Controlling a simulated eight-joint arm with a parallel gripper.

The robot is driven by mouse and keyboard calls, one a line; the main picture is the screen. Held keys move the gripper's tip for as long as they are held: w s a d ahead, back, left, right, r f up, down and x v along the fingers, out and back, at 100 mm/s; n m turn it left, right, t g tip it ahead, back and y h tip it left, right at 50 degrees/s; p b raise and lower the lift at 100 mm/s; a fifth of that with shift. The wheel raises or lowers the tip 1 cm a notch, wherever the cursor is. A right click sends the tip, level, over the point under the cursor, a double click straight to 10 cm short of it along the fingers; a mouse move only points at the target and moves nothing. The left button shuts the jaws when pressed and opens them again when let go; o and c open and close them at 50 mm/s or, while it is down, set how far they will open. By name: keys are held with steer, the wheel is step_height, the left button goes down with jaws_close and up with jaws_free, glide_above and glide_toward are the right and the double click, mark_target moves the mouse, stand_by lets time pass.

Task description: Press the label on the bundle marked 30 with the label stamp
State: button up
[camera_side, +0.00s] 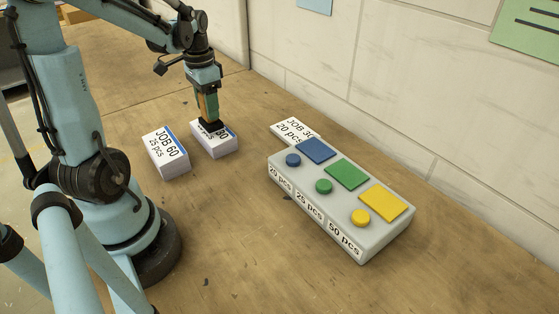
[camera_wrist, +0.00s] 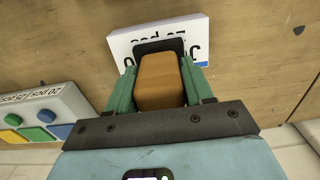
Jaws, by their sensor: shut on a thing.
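My gripper (camera_side: 207,100) has green fingers shut on the label stamp, which has an orange-brown handle (camera_wrist: 160,80) and a black foot (camera_side: 211,125). The stamp is upright, its foot over the top of a white bundle (camera_side: 222,147) and seeming to touch it. The foot and gripper hide much of that bundle's print; a number that looks like 90 or 30 shows in part. The bundle also shows in the wrist view (camera_wrist: 215,48). A white piece printed JOB 30, 20 pcs (camera_side: 290,127) lies behind the grey box, partly hidden by it.
A bundle printed JOB 60, 25 pcs (camera_side: 166,155) stands just left of the stamped one. The grey box (camera_side: 310,212) at right carries blue, green and yellow buttons and pads, marked 20, 25 and 50 pcs. A wall runs behind. The wooden table's front is clear.

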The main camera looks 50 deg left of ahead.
steer(key=shift+f, duration=0.45)
stand_by(0.4)
stand_by(0.3)
steer(key=shift+r, duration=3.55)
